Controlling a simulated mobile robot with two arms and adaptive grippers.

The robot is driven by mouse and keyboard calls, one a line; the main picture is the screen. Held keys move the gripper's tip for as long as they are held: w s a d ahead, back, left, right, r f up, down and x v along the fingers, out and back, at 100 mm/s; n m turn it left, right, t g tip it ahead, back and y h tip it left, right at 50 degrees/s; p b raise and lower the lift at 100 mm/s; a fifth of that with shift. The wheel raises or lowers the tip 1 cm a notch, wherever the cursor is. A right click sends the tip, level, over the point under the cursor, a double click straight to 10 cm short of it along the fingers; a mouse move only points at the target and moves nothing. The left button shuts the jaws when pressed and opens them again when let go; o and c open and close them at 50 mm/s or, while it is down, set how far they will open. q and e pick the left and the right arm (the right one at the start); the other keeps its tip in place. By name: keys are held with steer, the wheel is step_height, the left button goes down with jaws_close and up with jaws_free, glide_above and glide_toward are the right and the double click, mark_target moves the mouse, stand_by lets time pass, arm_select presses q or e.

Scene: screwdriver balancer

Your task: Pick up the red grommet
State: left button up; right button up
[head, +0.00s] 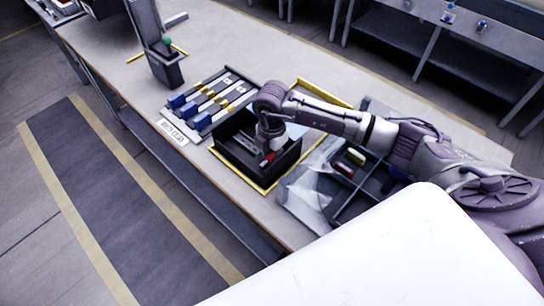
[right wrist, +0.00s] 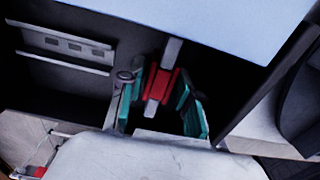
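The red grommet (right wrist: 161,86) shows in the right wrist view between the teal pads of my right gripper (right wrist: 162,100). The arm hides part of the box. My left gripper is not in view.
A rack (head: 213,102) of blue-handled tools lies left of the box. A dark stand (head: 166,68) rises farther back. The table's back middle is clear.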

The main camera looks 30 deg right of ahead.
mark_target(272, 156)
steer(key=shift+c, duration=0.3)
steer(key=c, duration=0.5)
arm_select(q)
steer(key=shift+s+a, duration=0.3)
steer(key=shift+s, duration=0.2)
arm_select(e)
steer(key=shift+c, duration=0.2)
steer(key=shift+r, duration=0.25)
step_height(272, 156, up, 8)
steer(key=shift+r+b, duration=0.25)
steer(key=shift+b, duration=0.55)
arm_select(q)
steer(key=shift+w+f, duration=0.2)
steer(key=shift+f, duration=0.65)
arm_select(e)
steer(key=shift+r, duration=0.45)
